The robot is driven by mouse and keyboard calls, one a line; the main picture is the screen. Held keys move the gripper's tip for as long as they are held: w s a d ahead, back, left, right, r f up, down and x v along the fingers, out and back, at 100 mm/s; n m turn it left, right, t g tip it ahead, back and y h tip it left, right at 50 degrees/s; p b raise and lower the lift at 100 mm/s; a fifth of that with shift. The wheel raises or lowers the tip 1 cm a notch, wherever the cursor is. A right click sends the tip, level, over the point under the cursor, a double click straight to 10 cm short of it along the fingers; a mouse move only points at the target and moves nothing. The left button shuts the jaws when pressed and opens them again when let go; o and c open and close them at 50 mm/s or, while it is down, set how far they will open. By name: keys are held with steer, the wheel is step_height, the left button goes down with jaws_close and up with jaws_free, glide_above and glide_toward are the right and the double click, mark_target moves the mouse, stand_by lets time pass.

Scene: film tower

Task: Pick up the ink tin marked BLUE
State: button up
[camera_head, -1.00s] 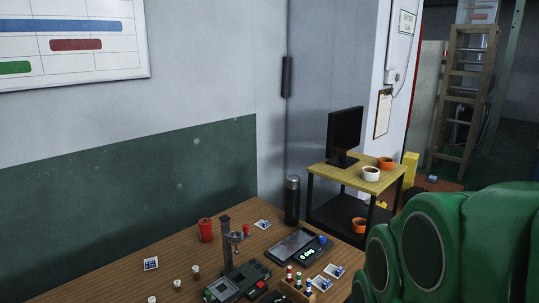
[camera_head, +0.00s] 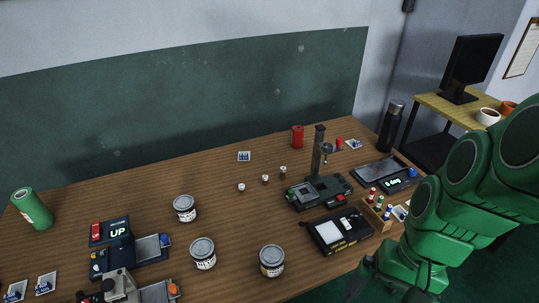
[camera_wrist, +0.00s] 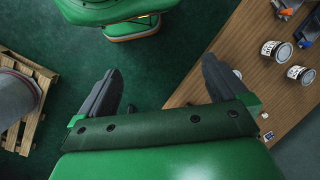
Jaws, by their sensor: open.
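Two tins also show in the wrist view, an upper one (camera_wrist: 270,50) and a lower one (camera_wrist: 296,73).
The table (camera_head: 120,200) also carries a device reading UP (camera_head: 116,232), a green cylinder (camera_head: 32,209), a stand instrument (camera_head: 318,185), a black box (camera_head: 338,230), a wooden vial rack (camera_head: 377,213) and a dark flask (camera_head: 391,126). A pallet (camera_wrist: 40,100) lies on the floor.

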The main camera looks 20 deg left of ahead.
steer(key=w+a+f+m+g+y, duration=0.1)
steer(key=w+a+f+y, duration=0.15)
steer(key=a, duration=0.55)
steer(key=w+a+f+g+y, duration=0.1)
steer(key=w+a+g, duration=0.15)
steer(key=a, duration=0.45)
steer(key=m+g+y, duration=0.1)
steer(key=m+y, duration=0.4)
steer(key=m, duration=0.2)
glide_above(204, 248)
steer(key=w+d, duration=0.1)
steer(key=d, duration=0.8)
step_height(204, 248, down, 11)
steer(key=a+f+m, duration=0.1)
steer(key=f, duration=0.1)
steer(key=w+a+f+m, duration=0.1)
steer(key=a+f, duration=0.1)
steer(key=f, duration=0.1)
steer(key=a+f+m+y, duration=0.1)
steer(key=a+f, duration=0.1)
steer(key=f, duration=0.1)
steer(key=shift+w+f+m, duration=0.2)
steer(key=shift+w+m, duration=0.05)
steer(key=shift+m, duration=0.15)
steer(key=shift+x, duration=3.9)
steer(key=shift+w+f, duration=0.15)
steer(key=c, duration=1.4)
